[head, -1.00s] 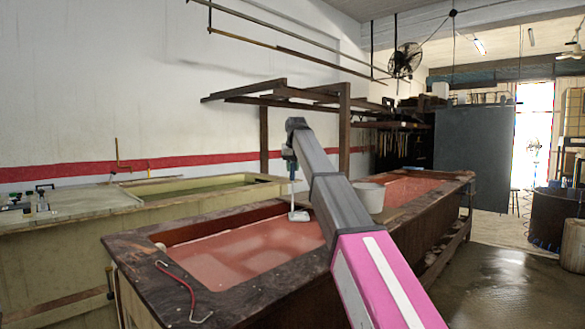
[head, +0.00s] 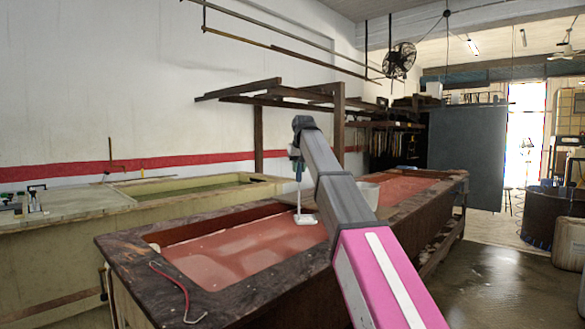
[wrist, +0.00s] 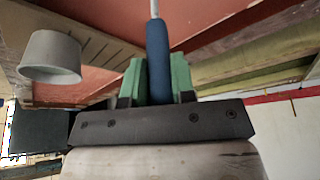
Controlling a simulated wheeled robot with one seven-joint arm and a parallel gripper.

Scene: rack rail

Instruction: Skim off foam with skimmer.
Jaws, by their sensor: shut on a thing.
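My gripper (wrist: 156,82) has green fingers shut on the blue handle of the skimmer (wrist: 158,55). In the head view my gripper (head: 296,158) hangs over the far side of the front tank basin. The skimmer (head: 304,219) points down, its pale flat head at the red liquid near the far wall. I cannot tell whether the head touches the liquid. The red liquid (head: 235,252) fills the basin of the dark wooden tank (head: 225,302). Paler patches show on it; I cannot tell foam from reflection.
A pale bucket (wrist: 50,57) stands on the tank beyond the basin, partly hidden by my arm in the head view. A red hooked tool (head: 178,290) lies on the near rim. A wooden rack (head: 300,95) rises behind. A greenish tank (head: 180,190) stands at the left.

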